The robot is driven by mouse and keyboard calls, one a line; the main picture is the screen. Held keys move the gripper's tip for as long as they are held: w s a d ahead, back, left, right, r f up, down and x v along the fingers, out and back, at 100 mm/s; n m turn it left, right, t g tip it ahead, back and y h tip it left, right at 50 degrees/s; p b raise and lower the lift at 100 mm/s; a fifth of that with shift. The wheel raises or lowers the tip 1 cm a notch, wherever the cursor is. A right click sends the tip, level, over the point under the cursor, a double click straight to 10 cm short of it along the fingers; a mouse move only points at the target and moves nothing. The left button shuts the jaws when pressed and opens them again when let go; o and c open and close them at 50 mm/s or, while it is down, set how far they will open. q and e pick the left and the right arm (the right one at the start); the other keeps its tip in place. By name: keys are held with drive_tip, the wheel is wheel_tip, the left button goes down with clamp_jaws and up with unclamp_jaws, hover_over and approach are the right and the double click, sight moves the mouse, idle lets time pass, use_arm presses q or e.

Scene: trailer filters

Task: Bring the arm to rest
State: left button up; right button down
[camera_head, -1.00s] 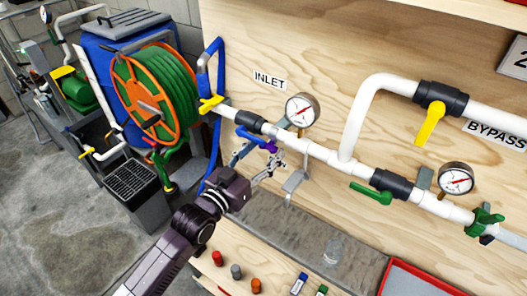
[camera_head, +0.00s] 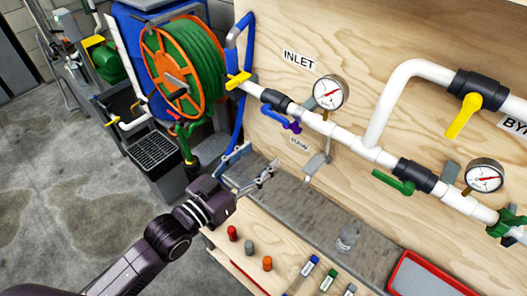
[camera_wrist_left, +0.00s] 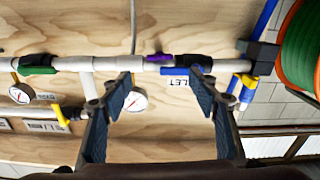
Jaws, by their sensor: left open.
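My left gripper (camera_head: 258,170) is open and empty in the head view, in front of the plywood panel and below the inlet pipe. Its dark arm comes in from the lower left. In the left wrist view its two fingers (camera_wrist_left: 165,88) stand wide apart with nothing between them; the white pipe (camera_wrist_left: 118,63) runs beyond them. The purple handle also shows in the left wrist view (camera_wrist_left: 158,57). My right gripper is in no view.
A green hose reel (camera_head: 172,70) stands at the left by a blue tank. A grey ledge (camera_head: 320,208) with a clear jar (camera_head: 348,237) and a shelf with coloured caps and vials lie below the pipes. A red tray (camera_head: 425,278) is at right. The floor at left is clear.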

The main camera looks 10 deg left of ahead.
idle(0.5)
use_arm(q)
drive_tip(key=a+f+n+g+y, duration=0.1)
drive_tip(key=a+f+g+y, duration=0.3)
drive_tip(key=f, duration=1.1)
drive_tip(key=a+f+n+t+y, duration=0.15)
drive_tip(key=a+f, duration=0.45)
drive_tip(key=f, duration=0.9)
drive_tip(key=s+a+f+g+y+b, duration=0.1)
drive_tip(key=s+a+f+g+y, duration=0.15)
drive_tip(key=s+f, duration=0.55)
drive_tip(key=s+a+f+g+y+b, duration=0.1)
drive_tip(key=s+a+f+g, duration=0.3)
drive_tip(key=f, duration=0.7)
drive_tip(key=s+f+g, duration=0.1)
drive_tip(key=s+f, duration=0.3)
drive_tip(key=s, duration=0.6)
drive_tip(key=s+f+g, duration=0.2)
drive_tip(key=s+f, duration=0.3)
drive_tip(key=s, duration=0.5)
drive_tip(key=s+f+n+g+y, duration=0.1)
drive_tip(key=s+f, duration=0.4)
drive_tip(key=s, duration=0.5)
drive_tip(key=shift+g, duration=0.5)
